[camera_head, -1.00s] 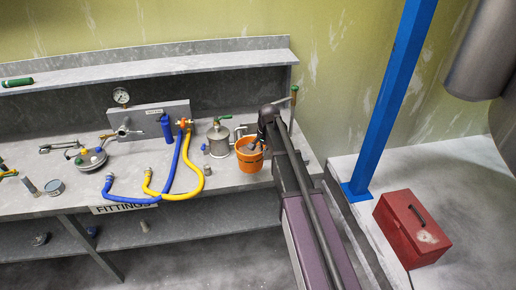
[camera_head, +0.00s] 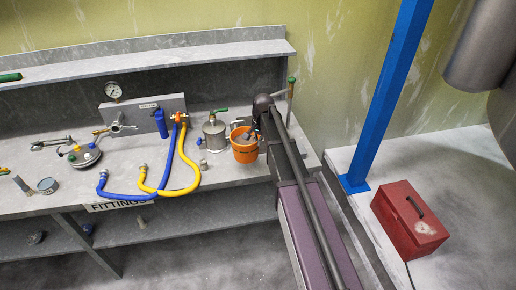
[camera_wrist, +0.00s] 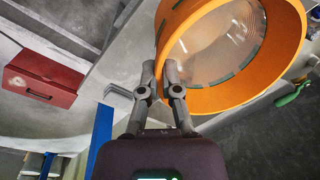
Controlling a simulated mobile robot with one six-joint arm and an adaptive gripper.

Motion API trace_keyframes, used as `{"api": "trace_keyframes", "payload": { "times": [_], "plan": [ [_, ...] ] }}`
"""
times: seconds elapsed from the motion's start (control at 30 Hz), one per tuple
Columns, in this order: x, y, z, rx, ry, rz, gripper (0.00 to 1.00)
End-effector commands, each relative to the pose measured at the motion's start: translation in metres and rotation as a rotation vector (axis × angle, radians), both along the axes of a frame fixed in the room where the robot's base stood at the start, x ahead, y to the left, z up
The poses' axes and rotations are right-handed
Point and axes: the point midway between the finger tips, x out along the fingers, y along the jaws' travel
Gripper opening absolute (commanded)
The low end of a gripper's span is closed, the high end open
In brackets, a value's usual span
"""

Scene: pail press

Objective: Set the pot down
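The orange pot (camera_head: 245,153), shaped like a small pail, is at the right end of the grey bench (camera_head: 225,183). My gripper (camera_head: 257,125) is at its upper right rim. In the wrist view the pot (camera_wrist: 279,62) shows its round opening and a pale inside. My gripper's fingers (camera_wrist: 160,70) are close together with the pot's wall between them, one finger on the inner side and one outside. The fingertips are partly hard to make out. Whether the pot's base touches the bench cannot be told.
A silver canister with a green handle (camera_head: 213,138) stands just left of the pot. Yellow (camera_head: 182,188) and blue (camera_head: 130,197) hoses lie further left. A green-topped upright rod (camera_head: 290,98) is close right of my gripper. A red toolbox (camera_head: 408,222) stands right of the bench.

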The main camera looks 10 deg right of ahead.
Motion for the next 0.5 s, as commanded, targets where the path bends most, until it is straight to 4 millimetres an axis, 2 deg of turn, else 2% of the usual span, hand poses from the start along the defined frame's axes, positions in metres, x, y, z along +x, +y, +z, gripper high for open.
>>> {"api": "trace_keyframes", "payload": {
  "times": [0.5],
  "plan": [
    [0.021,-0.007,-0.051,0.001,-0.001,-0.001,0.0]
  ]
}}
